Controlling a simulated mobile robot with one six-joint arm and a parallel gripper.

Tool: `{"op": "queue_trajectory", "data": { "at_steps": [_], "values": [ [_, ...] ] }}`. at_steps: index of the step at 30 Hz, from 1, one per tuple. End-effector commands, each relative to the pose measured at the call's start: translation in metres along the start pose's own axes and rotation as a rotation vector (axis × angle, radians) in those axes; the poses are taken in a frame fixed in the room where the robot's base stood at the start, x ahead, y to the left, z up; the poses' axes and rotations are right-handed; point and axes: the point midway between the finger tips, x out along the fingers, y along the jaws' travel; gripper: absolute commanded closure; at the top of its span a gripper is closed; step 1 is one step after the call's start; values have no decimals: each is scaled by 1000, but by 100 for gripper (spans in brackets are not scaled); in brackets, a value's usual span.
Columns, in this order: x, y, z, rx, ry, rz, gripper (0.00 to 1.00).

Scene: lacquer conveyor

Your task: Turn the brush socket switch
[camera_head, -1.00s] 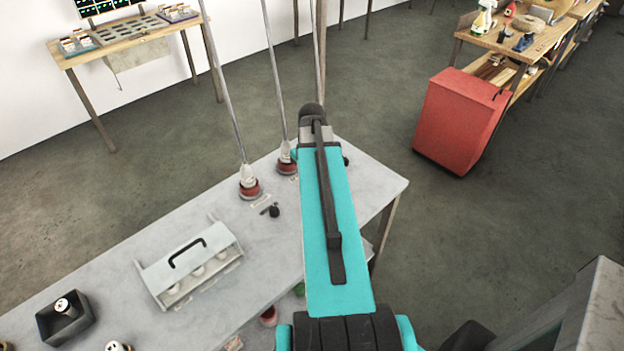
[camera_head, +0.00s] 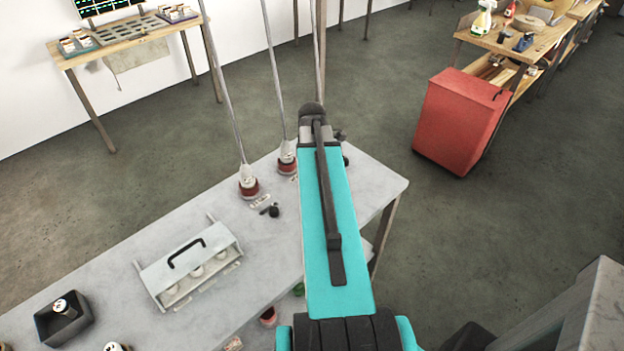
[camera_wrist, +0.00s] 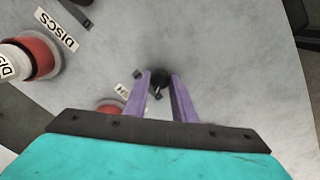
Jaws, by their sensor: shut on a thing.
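In the wrist view, the purple fingers of my gripper (camera_wrist: 160,83) are shut on a small black knob, the brush socket switch (camera_wrist: 158,78), on the pale tabletop. A small white label (camera_wrist: 122,90) lies left of the fingers, with only its last letters showing. A red socket (camera_wrist: 110,105) beside it is mostly hidden by my gripper. In the head view, my arm hides the gripper's fingers and most of the switch's area. A red socket (camera_head: 287,162) with a white top stands just left of my arm there.
Another red socket (camera_head: 249,189) has a label reading DISCS (camera_wrist: 57,30) and its own black switch (camera_head: 270,210). Thin rods rise from both sockets. A white rack with a black handle (camera_head: 187,252) and a dark box (camera_head: 64,318) stand at the left of the table (camera_head: 130,265).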

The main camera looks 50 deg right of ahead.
Motion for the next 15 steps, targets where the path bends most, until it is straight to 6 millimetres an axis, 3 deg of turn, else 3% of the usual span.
{"op": "queue_trajectory", "data": {
  "at_steps": [15],
  "values": [
    [-1,0,-1,-87,1,1,98]
  ]
}}
